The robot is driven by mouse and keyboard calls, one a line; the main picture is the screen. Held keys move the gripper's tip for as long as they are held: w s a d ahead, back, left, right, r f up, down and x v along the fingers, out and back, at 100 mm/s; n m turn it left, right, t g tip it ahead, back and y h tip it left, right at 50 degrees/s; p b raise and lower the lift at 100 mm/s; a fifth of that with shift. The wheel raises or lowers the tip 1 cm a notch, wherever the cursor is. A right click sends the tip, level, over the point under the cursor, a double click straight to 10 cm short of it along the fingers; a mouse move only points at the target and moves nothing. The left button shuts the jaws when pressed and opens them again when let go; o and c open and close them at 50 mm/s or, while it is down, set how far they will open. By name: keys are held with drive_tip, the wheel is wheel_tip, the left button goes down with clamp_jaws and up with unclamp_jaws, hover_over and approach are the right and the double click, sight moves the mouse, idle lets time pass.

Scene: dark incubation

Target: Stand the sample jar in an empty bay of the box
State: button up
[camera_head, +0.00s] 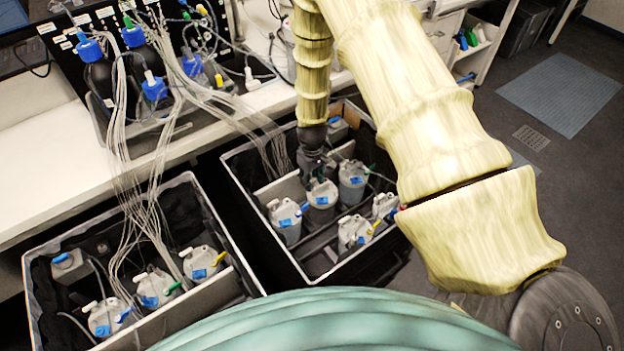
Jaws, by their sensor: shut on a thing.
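My arm reaches down from the top, and my gripper (316,172) is over the right-hand box (236,172). It is shut on the top of a grey sample jar (319,213) with a blue label. The jar is upright, inside the box outline, between a jar at its left (286,226) and one at its right (352,187). The fingers are dark and small, and their exact grip is hard to see. The jar's base is hidden, so I cannot tell if it touches the box floor. My arm hides part of the box's right side.
More jars stand in the box's front row, including one with a yellow spout (355,231). A left-hand box (215,212) holds several similar jars. Thin tubes (262,128) run from the bench (40,192) into both boxes. Dark bottles (98,75) stand on the bench.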

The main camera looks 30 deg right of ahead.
sight(312, 180)
idle(0.3)
drive_tip(key=o, duration=1)
drive_tip(key=shift+o, duration=0.2)
wheel_tip(312, 180, up, 12)
idle(0.4)
